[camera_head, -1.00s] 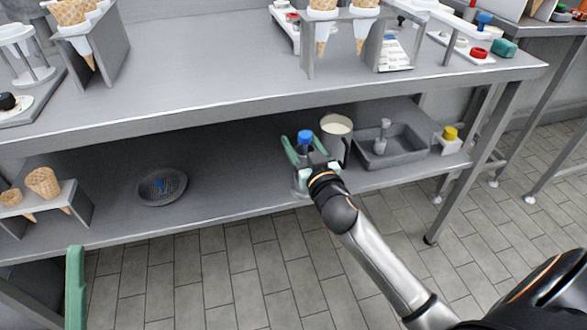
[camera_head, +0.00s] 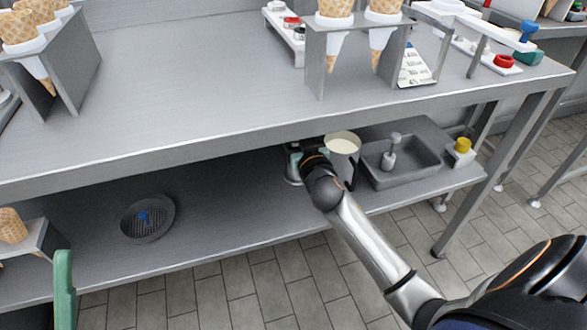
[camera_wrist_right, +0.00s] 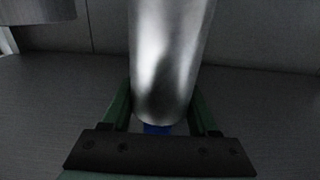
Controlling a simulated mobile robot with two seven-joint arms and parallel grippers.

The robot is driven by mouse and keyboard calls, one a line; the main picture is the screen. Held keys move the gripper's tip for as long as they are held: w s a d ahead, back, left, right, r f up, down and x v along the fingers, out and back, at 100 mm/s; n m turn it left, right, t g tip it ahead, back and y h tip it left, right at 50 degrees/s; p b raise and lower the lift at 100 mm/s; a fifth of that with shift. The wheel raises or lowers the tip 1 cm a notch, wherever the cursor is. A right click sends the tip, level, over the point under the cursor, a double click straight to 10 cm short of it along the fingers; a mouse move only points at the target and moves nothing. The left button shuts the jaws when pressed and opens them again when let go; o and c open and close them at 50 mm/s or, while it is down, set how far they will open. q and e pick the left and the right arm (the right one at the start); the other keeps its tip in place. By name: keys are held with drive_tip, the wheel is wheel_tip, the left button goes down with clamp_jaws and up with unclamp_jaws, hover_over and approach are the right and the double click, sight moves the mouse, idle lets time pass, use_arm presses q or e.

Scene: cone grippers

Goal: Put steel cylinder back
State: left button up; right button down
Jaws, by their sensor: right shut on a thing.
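The steel cylinder (camera_wrist_right: 172,55) fills the upper middle of the right wrist view, between my right gripper's green fingers (camera_wrist_right: 160,112). A small blue part (camera_wrist_right: 157,129) shows at its near end. In the head view my right gripper (camera_head: 300,156) is at the lower shelf, just left of a cream-filled pitcher. The arm and the upper shelf's edge hide most of the cylinder there. My right gripper is shut on the cylinder. A green finger of my left gripper (camera_head: 63,288) shows at the lower left; its opening cannot be seen.
On the lower shelf (camera_head: 235,225), the pitcher (camera_head: 342,146) and a grey tray (camera_head: 412,166) stand right of my gripper. A yellow-topped item (camera_head: 462,147) is beyond the tray. A round drain-like dish (camera_head: 147,217) lies left, with bare shelf between. The upper tabletop (camera_head: 200,75) overhangs.

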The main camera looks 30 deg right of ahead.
drive_tip(key=shift+f+b, duration=0.3)
drive_tip(key=shift+f, duration=0.65)
use_arm(q)
drive_tip(key=shift+d+f+b, duration=0.15)
drive_tip(key=shift+f+b, duration=0.6)
drive_tip(key=shift+f, duration=0.4)
drive_tip(key=shift+d+f+b, duration=0.1)
drive_tip(key=shift+f+b, duration=0.6)
drive_tip(key=shift+f, duration=0.4)
use_arm(e)
drive_tip(key=shift+f, duration=2.5)
drive_tip(key=shift+f, duration=0.15)
drive_tip(key=shift+c, duration=0.8)
unclamp_jaws()
use_arm(q)
drive_tip(key=shift+f, duration=0.15)
